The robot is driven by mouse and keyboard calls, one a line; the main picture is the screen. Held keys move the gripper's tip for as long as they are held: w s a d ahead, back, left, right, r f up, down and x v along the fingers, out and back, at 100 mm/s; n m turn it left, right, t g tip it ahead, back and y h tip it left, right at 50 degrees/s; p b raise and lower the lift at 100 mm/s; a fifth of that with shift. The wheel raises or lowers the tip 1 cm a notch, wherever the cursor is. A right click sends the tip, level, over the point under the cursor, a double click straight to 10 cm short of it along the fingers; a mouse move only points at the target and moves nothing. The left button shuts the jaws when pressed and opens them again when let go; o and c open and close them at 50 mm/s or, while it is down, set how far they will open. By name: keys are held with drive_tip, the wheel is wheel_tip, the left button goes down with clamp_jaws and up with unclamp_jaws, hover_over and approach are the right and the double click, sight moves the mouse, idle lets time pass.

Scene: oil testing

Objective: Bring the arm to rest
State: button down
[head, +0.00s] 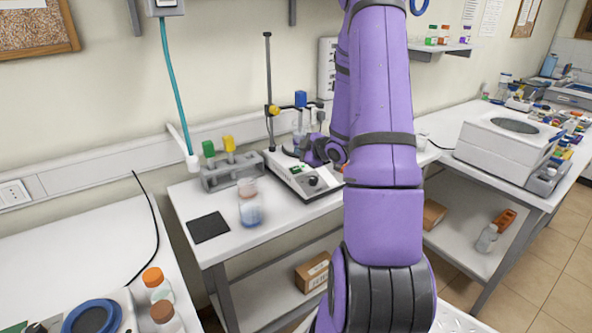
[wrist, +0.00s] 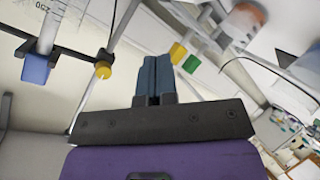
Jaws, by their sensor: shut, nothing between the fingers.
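My purple arm rises in front of the middle bench in the head view and hides part of it. Its end folds in behind the forearm near the stirrer and stand, and my gripper's fingertips are not clear there. In the wrist view my gripper (wrist: 154,75) shows two dark blue fingers shut against each other with nothing between them. The fingers point away from the camera, with the clamp stand and coloured stoppers beyond them.
A stirrer hotplate (head: 308,180) with a stand (head: 268,85) is close to my arm. A bottle with blue liquid (head: 250,205), a grey rack (head: 232,172) and a black pad (head: 208,228) are on the middle bench. A white machine (head: 505,145) stands on the right bench.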

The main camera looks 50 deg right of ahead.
drive_tip(key=shift+r, duration=0.1)
idle(0.6)
drive_tip(key=s+a+r+m+g+h, duration=0.25)
drive_tip(key=a+r+m+g, duration=0.2)
drive_tip(key=a+r, duration=1.2)
drive_tip(key=s+a+r+m+g+y, duration=0.1)
drive_tip(key=s+a+r, duration=0.3)
drive_tip(key=s+a, duration=0.5)
drive_tip(key=s+a+r+m+g+y, duration=0.2)
drive_tip(key=s+a+r+m, duration=0.1)
drive_tip(key=s+a, duration=0.6)
drive_tip(key=s+r, duration=0.1)
drive_tip(key=s, duration=0.3)
drive_tip(key=shift+s, duration=0.15)
